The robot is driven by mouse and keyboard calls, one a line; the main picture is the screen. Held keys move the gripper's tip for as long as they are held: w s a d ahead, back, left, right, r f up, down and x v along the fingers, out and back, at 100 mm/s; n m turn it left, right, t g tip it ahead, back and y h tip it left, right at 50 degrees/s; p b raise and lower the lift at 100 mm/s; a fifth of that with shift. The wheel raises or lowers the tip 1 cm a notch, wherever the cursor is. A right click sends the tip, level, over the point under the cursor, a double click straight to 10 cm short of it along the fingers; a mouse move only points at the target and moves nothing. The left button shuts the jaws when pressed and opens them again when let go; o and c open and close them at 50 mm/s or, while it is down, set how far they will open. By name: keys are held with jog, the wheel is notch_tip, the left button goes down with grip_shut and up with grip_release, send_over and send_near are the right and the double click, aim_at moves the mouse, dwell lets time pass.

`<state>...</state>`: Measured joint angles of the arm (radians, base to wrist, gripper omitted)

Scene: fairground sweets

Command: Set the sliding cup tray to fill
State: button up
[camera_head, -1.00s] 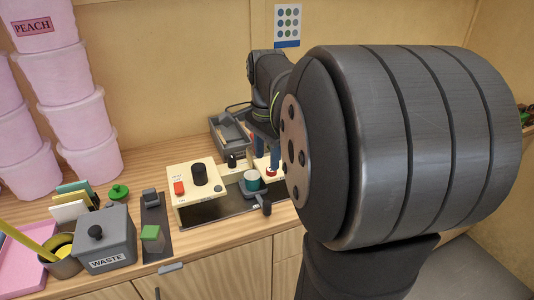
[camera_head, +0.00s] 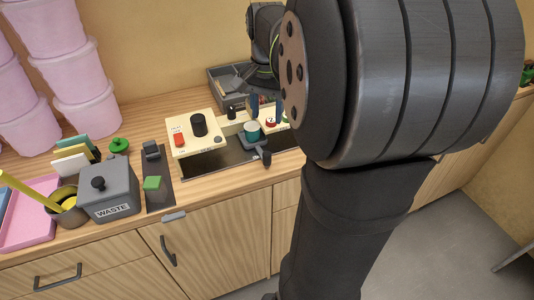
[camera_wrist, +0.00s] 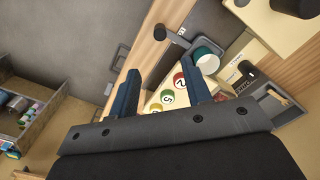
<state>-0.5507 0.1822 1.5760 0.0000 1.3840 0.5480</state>
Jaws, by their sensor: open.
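The sliding cup tray (camera_head: 255,143) is a grey holder with a dark handle (camera_head: 265,159) pointing to the front, on a black track (camera_head: 210,161). A teal cup (camera_head: 252,131) with a pale inside stands in it. In the wrist view the cup (camera_wrist: 207,62) and the handle's knob (camera_wrist: 160,32) show at the top. My gripper (camera_head: 267,108) is just beyond and right of the cup in the head view. In the wrist view its blue fingers (camera_wrist: 160,76) are apart with nothing held, over a cream panel with red, yellow and green numbered buttons (camera_wrist: 168,96).
A cream control box (camera_head: 185,133) with a black knob and red switch stands left of the tray. A grey waste bin (camera_head: 108,190) and a green-topped block stand farther left. A grey bin (camera_head: 225,80) is behind. My arm hides the counter's right side.

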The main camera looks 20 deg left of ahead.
aim_at(267, 153)
notch_tip(267, 153, down, 15)
jog(key=shift+f, duration=0.15)
jog(key=shift+c, duration=0.3)
